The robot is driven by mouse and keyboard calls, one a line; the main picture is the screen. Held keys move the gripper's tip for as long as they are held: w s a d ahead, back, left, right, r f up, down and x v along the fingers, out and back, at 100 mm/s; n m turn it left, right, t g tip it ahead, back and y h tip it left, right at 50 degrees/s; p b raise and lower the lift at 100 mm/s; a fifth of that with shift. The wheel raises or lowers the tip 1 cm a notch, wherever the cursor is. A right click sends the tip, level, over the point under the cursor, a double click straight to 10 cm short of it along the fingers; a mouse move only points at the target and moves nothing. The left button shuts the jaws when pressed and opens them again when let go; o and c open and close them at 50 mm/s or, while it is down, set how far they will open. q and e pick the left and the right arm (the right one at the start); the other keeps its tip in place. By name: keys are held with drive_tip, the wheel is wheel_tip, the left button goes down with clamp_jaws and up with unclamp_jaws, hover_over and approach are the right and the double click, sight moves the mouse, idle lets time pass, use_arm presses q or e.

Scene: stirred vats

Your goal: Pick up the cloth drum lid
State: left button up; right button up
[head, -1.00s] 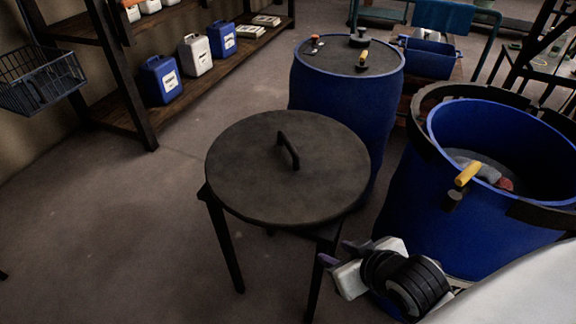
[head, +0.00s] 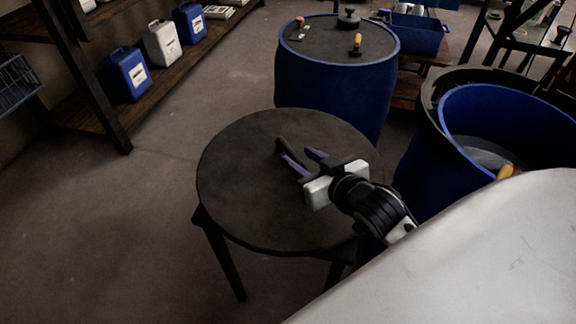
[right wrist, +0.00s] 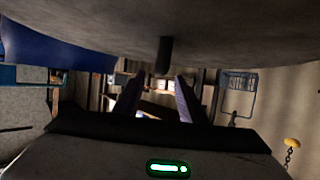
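The drum lid (head: 245,185) is a round, flat, dark grey disc lying on a dark-legged stand (head: 222,255). It has an upright bar handle (head: 282,145) near its middle. My right gripper (head: 297,155) is over the lid, its two purple fingers open and pointing at the handle. In the right wrist view the lid (right wrist: 90,25) fills the top, and its handle (right wrist: 163,55) shows in line with the gap between the open fingers (right wrist: 156,85). Whether a finger touches the handle cannot be told. My left gripper is not in view.
A closed blue drum (head: 335,95) with small items on its top stands behind the lid. An open blue vat (head: 470,110) with a dark rim stands at right. A shelf with jugs (head: 125,75) is at left. The floor at lower left is clear.

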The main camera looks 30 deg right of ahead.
sight(294, 153)
drive_tip(key=x, duration=0.6)
drive_tip(key=shift+s+f+b, duration=0.15)
drive_tip(key=shift+f+b, duration=0.1)
drive_tip(key=shift+b, duration=0.05)
clamp_jaws()
idle(1.0)
drive_tip(key=shift+r, duration=0.3)
